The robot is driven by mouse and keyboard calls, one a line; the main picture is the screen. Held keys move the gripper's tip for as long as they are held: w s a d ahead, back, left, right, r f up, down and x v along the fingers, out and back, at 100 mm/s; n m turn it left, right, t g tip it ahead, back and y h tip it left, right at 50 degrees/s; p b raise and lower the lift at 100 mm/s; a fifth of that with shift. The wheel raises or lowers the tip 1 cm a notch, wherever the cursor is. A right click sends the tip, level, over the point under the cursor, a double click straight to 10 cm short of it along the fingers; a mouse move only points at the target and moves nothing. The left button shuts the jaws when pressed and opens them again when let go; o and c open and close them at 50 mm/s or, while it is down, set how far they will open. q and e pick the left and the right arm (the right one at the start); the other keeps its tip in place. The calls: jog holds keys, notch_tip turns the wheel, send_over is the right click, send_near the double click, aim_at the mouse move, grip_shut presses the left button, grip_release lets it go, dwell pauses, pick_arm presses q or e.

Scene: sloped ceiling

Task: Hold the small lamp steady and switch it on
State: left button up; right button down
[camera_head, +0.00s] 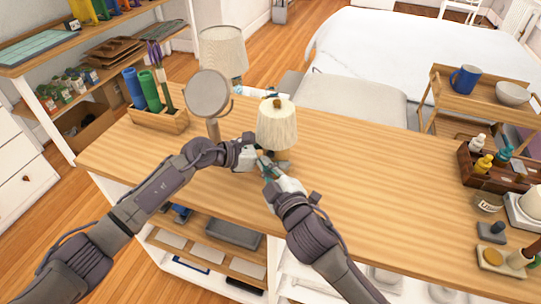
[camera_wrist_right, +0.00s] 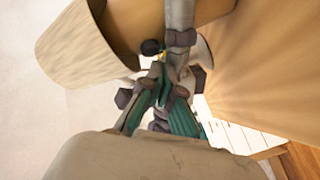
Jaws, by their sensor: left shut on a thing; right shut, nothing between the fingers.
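The small lamp (camera_head: 277,127) with a cream pleated shade stands upright on the wooden desk. Its shade (camera_wrist_right: 85,45) fills the upper left of the right wrist view. My left gripper (camera_head: 256,158) is shut on the lamp below the shade, mostly on its left side. My right gripper (camera_head: 265,164) is at the front of the lamp, below the shade. In the right wrist view its green-lined fingers (camera_wrist_right: 163,85) are shut with nothing between them, close to a small dark knob (camera_wrist_right: 151,47) by the stem. Whether they touch it is unclear.
A round mirror (camera_head: 208,93) stands left of the lamp, and a larger lamp (camera_head: 223,52) is behind. A dark wooden caddy (camera_head: 480,172) is at the right. The desk right of the lamp is clear.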

jog(key=shift+w+d, duration=0.65)
jog(key=shift+w, duration=0.3)
dwell(0.5)
jog(key=shift+s+f, duration=0.3)
jog(key=shift+s, duration=0.45)
jog(key=shift+s, duration=0.2)
jog(key=shift+s+a, duration=0.35)
jog(key=shift+s, duration=0.4)
jog(key=shift+s+a, duration=0.35)
jog(key=shift+s, duration=0.45)
jog(key=shift+s+a, duration=0.35)
jog(key=shift+s, duration=0.4)
jog(key=shift+a+r, duration=0.1)
jog(key=shift+r, duration=0.1)
